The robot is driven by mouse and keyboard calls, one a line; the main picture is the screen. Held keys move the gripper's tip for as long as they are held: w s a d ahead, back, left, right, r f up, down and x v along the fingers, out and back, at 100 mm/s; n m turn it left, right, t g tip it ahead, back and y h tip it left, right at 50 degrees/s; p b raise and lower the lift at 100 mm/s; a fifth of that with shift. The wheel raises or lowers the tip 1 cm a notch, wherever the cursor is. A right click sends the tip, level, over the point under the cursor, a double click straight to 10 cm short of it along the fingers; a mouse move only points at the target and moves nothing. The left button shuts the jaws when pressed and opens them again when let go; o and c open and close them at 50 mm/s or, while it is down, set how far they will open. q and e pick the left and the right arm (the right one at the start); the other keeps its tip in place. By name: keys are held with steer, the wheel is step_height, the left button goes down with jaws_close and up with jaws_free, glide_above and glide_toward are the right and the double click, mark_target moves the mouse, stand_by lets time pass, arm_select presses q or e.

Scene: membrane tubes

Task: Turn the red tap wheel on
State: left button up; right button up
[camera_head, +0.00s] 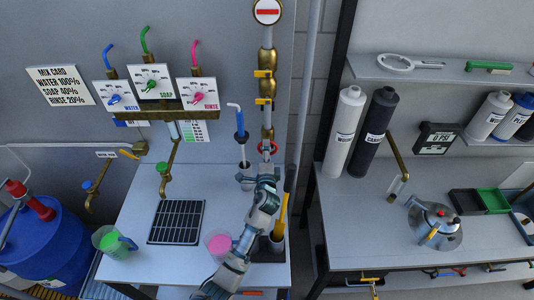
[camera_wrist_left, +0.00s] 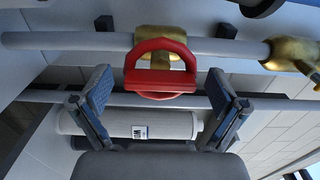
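The red tap wheel (camera_head: 272,146) is on the brass pipe column at the back wall in the head view, partly hidden by my left gripper. In the left wrist view the red wheel (camera_wrist_left: 160,68) shows as a red ring with a bar, in front of a brass fitting. My left gripper (camera_head: 258,168) reaches up to it from below. In the left wrist view my left gripper (camera_wrist_left: 161,92) is open, one finger on each side of the wheel, with gaps visible and nothing held. My right gripper is not in view.
A brass pipe (camera_head: 267,60) with yellow-handled valves rises above the wheel, and a grey pipe (camera_head: 308,80) runs beside it. A blue-handled tube (camera_head: 240,125) stands close left. A pink cup (camera_head: 219,244), a black grate (camera_head: 176,222) and a green jug (camera_head: 112,242) are on the bench.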

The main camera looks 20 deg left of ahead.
arm_select(q)
steer(key=v, duration=0.7)
steer(key=shift+s, duration=0.25)
steer(key=shift+d+f, duration=0.1)
steer(key=shift+f, duration=0.05)
stand_by(0.3)
